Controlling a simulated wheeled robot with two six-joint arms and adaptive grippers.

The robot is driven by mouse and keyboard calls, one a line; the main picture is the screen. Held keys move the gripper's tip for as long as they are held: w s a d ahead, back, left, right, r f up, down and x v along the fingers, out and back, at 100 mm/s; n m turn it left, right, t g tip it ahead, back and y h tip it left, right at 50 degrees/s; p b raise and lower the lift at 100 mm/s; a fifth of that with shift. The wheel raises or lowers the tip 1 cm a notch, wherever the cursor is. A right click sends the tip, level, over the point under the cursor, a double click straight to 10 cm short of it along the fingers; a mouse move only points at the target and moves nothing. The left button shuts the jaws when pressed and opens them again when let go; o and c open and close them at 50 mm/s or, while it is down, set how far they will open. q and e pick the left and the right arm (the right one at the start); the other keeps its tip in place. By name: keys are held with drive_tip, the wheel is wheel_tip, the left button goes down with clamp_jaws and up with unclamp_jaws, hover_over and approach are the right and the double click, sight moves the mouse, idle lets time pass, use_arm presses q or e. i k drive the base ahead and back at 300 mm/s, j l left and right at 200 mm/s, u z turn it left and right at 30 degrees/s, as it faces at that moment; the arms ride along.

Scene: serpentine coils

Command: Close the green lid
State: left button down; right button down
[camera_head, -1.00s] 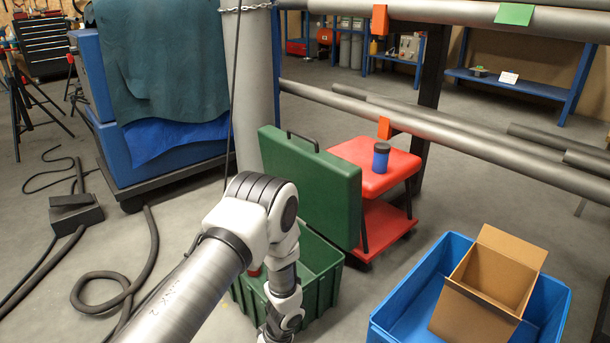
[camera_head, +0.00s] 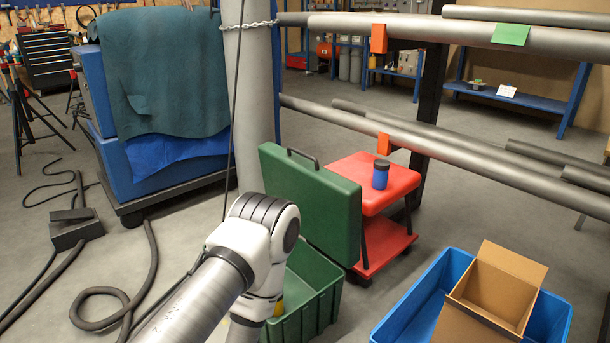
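The green lid (camera_head: 312,203) stands upright and open, with a dark handle (camera_head: 303,156) on its top edge. It is joined to a green box (camera_head: 320,287) on the floor, whose left part is hidden by my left arm. My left arm (camera_head: 258,250) comes in from the bottom left and bends down in front of the box. Its gripper is below the picture or hidden, so its state does not show. My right gripper is not in view.
A red stool-like cart (camera_head: 368,184) with a blue jar (camera_head: 380,175) stands close behind the lid. A blue crate (camera_head: 415,312) holding an open cardboard box (camera_head: 492,287) is at bottom right. Grey pipes (camera_head: 450,158) run across behind. A hose (camera_head: 105,292) lies on the left floor.

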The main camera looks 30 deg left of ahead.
sight(329, 203)
drive_tip(key=i+j, duration=0.2)
drive_tip(key=j, duration=0.15)
drive_tip(key=i+j, duration=0.25)
drive_tip(key=i+j+z, duration=0.1)
drive_tip(key=j, duration=0.3)
drive_tip(key=i, duration=0.1)
